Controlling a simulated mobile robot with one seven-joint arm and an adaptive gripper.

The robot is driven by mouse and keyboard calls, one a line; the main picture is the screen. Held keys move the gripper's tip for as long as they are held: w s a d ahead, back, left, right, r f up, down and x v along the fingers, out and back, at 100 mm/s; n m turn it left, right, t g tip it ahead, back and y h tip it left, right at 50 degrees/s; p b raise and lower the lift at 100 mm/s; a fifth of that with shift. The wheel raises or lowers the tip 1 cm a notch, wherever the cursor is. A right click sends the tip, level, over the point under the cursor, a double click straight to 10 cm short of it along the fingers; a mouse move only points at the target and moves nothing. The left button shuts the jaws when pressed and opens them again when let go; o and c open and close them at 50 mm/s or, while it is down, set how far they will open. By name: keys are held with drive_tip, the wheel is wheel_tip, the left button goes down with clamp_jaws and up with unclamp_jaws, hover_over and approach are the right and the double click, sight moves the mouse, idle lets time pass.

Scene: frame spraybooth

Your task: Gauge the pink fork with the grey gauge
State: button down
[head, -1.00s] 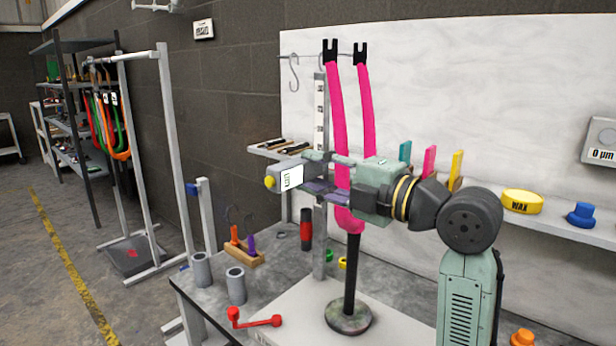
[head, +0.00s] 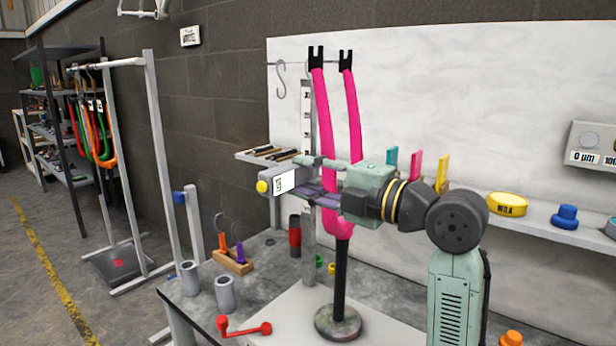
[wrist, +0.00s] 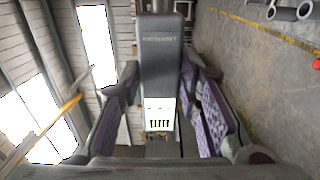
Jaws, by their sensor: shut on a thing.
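The pink fork (head: 324,130) stands upright on a black post with a round base, its two legs ending in black dropouts at the top. My gripper (head: 318,180) is in front of the fork's lower legs, pointing left. It is shut on the grey gauge (head: 280,184), which has a white display and a yellow knob. In the wrist view the gauge (wrist: 160,75) lies between the purple-padded fingers, its display toward me. The arm hides part of the fork, and I cannot tell whether the gauge touches it.
Grey cups (head: 225,293), a red crank (head: 243,327) and a wooden block with hooks (head: 233,260) are on the bench. A shelf with yellow wax (head: 507,205) runs along the right. Orange and green forks hang at left.

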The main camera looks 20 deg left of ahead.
sight(277, 186)
drive_tip(key=shift+w+d, duration=0.3)
drive_tip(key=shift+w, duration=0.5)
idle(1.4)
drive_tip(key=shift+s, duration=0.1)
drive_tip(key=shift+s+a+b, duration=0.35)
drive_tip(key=shift+s+a, duration=0.1)
drive_tip(key=shift+s, duration=0.8)
drive_tip(key=shift+s+a+b, duration=0.4)
drive_tip(key=shift+s, duration=0.8)
drive_tip(key=shift+s+a+b, duration=0.35)
drive_tip(key=shift+s+a, duration=0.1)
drive_tip(key=shift+s, duration=0.8)
